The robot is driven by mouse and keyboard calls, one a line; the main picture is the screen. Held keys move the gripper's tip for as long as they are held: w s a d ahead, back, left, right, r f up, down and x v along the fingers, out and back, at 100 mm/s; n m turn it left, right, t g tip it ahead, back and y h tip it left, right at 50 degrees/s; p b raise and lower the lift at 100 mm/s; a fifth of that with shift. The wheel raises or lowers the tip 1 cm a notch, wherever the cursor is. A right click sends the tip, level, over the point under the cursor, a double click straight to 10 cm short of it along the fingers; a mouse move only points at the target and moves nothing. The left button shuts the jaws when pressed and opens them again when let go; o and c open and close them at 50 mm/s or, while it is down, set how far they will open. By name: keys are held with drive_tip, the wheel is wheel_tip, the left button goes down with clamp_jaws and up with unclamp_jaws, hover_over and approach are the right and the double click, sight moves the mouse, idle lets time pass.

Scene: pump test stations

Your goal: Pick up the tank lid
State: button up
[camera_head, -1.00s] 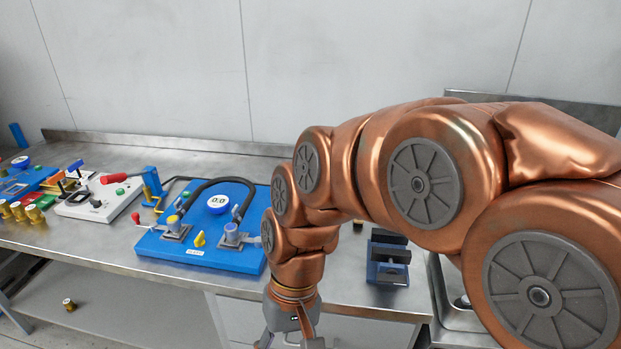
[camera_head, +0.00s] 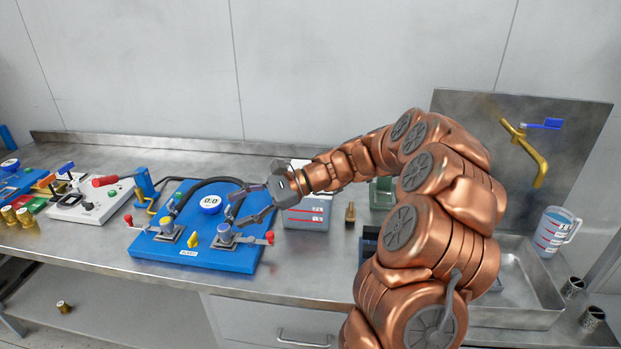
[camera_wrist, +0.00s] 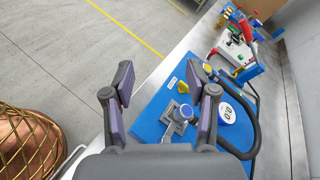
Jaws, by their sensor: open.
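My gripper (camera_head: 236,208) is open and empty in the head view, pointing left over the right part of the blue pump board (camera_head: 165,250). In the wrist view its two fingers (camera_wrist: 160,92) are spread apart, with nothing between them. A grey tank-like container with red markings (camera_head: 308,213) stands on the bench just right of the board. My wrist and forearm cross in front of its upper part. A tank lid cannot be made out clearly in either view.
The board carries a round gauge (camera_head: 210,203), a black hose and valves with red handles (camera_head: 270,237). A small brass piece (camera_head: 350,212) stands right of the container. A sink (camera_head: 530,290), a tap (camera_head: 538,165) and a jug (camera_head: 553,232) are at the right.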

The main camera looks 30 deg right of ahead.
drive_tip(key=shift+w+d+f+m+t+h+p, duration=0.55)
drive_tip(key=shift+w+d+f+m+t, duration=1.15)
drive_tip(key=shift+d, duration=3.1)
drive_tip(key=shift+w+d+f+m+t+h+p, duration=0.2)
drive_tip(key=shift+w+d+f+m+t+h, duration=0.8)
drive_tip(key=shift+d+m+t, duration=2.55)
drive_tip(key=shift+w+d+f+m+t+h+p, duration=0.3)
drive_tip(key=shift+w+d+f+m, duration=1.1)
drive_tip(key=shift+d, duration=4.6)
drive_tip(key=shift+d+p+x, duration=0.2)
drive_tip(key=shift+p+x, duration=0.85)
drive_tip(key=shift+x, duration=1.3)
drive_tip(key=shift+w+r, duration=0.1)
drive_tip(key=shift+c, duration=0.3)
clamp_jaws()
